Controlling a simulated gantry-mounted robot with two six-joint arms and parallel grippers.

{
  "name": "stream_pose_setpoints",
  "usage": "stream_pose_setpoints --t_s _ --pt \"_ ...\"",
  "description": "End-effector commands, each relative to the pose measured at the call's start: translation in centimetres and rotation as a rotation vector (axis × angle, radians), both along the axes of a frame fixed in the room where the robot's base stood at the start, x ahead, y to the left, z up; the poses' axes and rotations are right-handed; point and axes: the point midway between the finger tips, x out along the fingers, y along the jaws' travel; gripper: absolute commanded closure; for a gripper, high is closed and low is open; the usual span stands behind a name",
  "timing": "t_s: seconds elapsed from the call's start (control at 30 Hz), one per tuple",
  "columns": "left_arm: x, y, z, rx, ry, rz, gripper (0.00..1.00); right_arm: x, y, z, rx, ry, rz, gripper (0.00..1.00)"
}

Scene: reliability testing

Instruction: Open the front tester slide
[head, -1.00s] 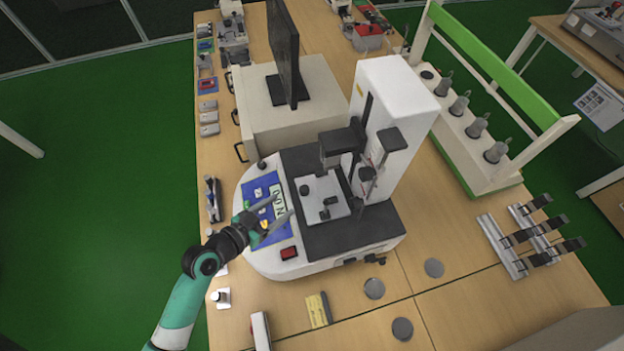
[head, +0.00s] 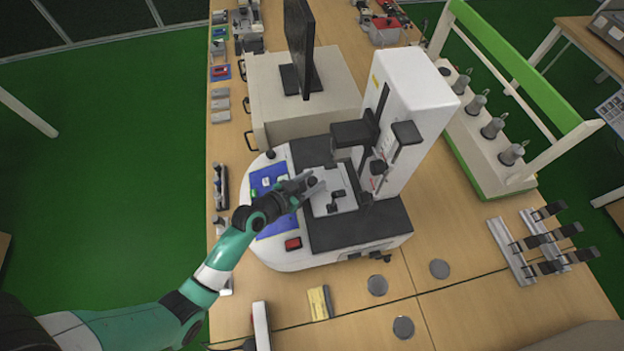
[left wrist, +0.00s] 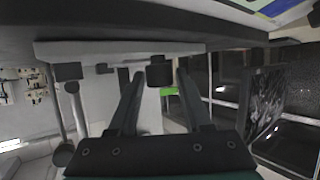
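The white tester (head: 425,100) stands on the bench with a dark deck. Its slide is a light plate (head: 345,202) carrying small black knobs. My left gripper (head: 318,183) is over the plate's left edge, by one black knob (head: 312,181). In the left wrist view, the left gripper (left wrist: 159,77) is open, its two dark fingers apart. A black knob (left wrist: 159,72) shows between the fingertips, with a visible gap on each side. The light plate's edge (left wrist: 120,49) runs across above it. The right gripper is not in view.
A monitor (head: 299,50) stands on a beige cabinet (head: 340,82) behind the tester. The tester's blue control panel (head: 272,224) lies just under my left arm. A green-topped rack (head: 520,75) stands to the right.

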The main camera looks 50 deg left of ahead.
Motion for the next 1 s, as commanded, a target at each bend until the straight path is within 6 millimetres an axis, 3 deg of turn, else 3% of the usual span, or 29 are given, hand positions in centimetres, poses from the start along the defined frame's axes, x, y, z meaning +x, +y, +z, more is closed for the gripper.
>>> stream_pose_setpoints --t_s 0.03,0.2,0.27,1.0 --pt "-0.01 0.01 -0.01 0.000 0.000 0.000 0.62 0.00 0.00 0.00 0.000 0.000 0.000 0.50" --pt "-0.02 0.01 0.01 0.000 0.000 0.000 0.93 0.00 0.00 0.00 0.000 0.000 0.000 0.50" --pt "-0.02 0.01 0.00 0.000 0.000 0.000 1.00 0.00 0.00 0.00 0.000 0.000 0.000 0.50" --pt "-0.02 0.01 0.03 0.000 -0.001 0.000 1.00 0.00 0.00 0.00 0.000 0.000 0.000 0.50"
